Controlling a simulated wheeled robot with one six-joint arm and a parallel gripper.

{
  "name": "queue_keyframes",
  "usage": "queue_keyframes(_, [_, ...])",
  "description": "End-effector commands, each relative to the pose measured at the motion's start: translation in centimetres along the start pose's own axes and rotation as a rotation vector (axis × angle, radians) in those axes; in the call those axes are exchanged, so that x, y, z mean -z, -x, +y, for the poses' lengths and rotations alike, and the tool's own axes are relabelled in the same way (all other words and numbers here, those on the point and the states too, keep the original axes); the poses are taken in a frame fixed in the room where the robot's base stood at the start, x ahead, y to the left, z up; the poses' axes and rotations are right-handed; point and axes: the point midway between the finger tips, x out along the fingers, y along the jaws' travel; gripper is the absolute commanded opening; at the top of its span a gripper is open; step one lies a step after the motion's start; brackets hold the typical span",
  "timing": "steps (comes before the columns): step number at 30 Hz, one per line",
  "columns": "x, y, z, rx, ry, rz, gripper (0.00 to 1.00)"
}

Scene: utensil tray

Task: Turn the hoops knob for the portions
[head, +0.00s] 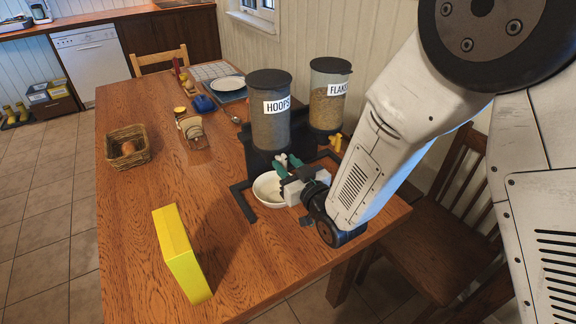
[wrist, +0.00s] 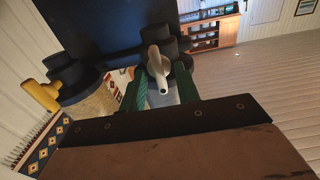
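The hoops dispenser (head: 270,122) is a grey-filled canister with a dark lid and a HOOPS label, on a black stand. Its cream-white knob (wrist: 158,65) sticks out toward my wrist camera. My gripper (head: 287,163) is at the front of this dispenser. A white bowl (head: 264,190) stands under the dispenser, partly hidden by my gripper. Whether cereal lies in it cannot be told.
The flakes dispenser (head: 328,104) stands close to the right, with a yellow knob (head: 336,141). A yellow box (head: 181,253) stands at the front left. A wicker basket (head: 128,147) and a jar (head: 194,134) are farther left.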

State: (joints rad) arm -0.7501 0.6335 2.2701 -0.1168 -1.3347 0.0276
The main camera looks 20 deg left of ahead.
Motion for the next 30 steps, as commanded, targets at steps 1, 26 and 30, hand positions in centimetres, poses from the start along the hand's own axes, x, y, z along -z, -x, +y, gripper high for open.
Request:
queue_keyframes(1, [0.0, -0.05, -0.01, 0.0, 0.0, 0.0, 0.32])
queue_keyframes(26, [-0.01, 0.01, 0.08, 0.0, -0.146, 0.0, 0.04])
queue_keyframes(30, [-0.02, 0.01, 0.15, 0.0, -0.26, 0.0, 0.04])
